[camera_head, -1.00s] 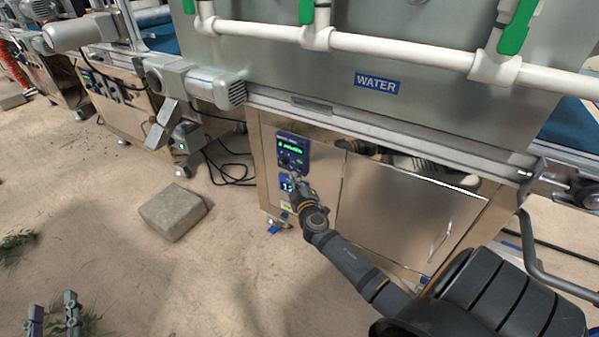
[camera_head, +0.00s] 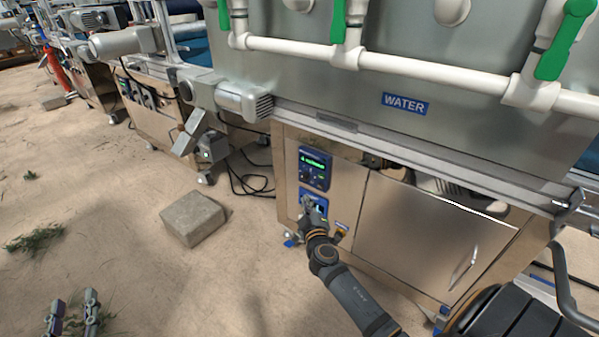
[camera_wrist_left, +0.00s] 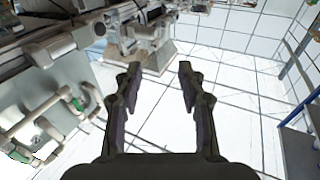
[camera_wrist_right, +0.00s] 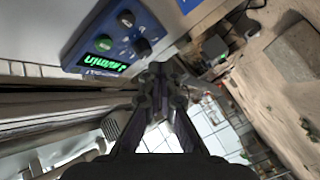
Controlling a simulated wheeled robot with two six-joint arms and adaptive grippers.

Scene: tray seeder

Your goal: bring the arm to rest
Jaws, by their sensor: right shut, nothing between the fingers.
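My right gripper (camera_head: 313,208) is shut and empty, in front of the small lower blue switch plate (camera_head: 318,202) on the steel cabinet, hiding part of it. I cannot tell whether it touches the plate. In the right wrist view the fingertips (camera_wrist_right: 160,78) are together, with the blue control box (camera_wrist_right: 112,40) beside them at the upper left. That box (camera_head: 315,168), with a lit green display and knobs, shows above the gripper in the head view. My left gripper (camera_head: 72,318) is open and empty at the lower left; its spread fingers (camera_wrist_left: 158,78) show in the left wrist view.
The steel cabinet (camera_head: 420,240) with a door handle stands close beside my right arm. White pipes (camera_head: 420,73) with green valve handles run above it, near a WATER label (camera_head: 405,104). A stone block (camera_head: 194,218) lies on the floor; bare floor surrounds it.

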